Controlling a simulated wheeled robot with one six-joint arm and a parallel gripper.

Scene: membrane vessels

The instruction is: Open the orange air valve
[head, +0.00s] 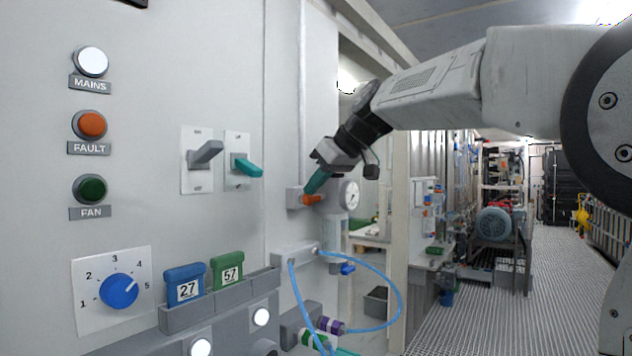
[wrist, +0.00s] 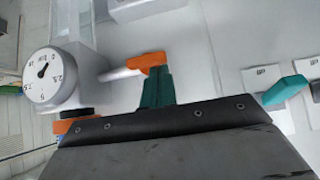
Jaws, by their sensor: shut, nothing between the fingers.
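The orange air valve handle (head: 311,199) sits on a grey block on the panel's right side, left of the pressure gauge. In the wrist view the orange handle (wrist: 147,61) is a short bar at the end of a pale stem. My gripper (head: 316,182) is shut and empty, its teal fingertips pointing down-left at the handle. In the wrist view the fingertips (wrist: 157,86) are right at the handle and seem to touch it, but I cannot tell contact for sure. The gripper body hides the area below.
The round gauge (head: 349,193) is close to the right of the handle; it also shows in the wrist view (wrist: 49,77). A grey switch (head: 205,154) and a teal switch (head: 245,165) stick out to the left. A blue hose (head: 398,290) loops below. The aisle floor is clear.

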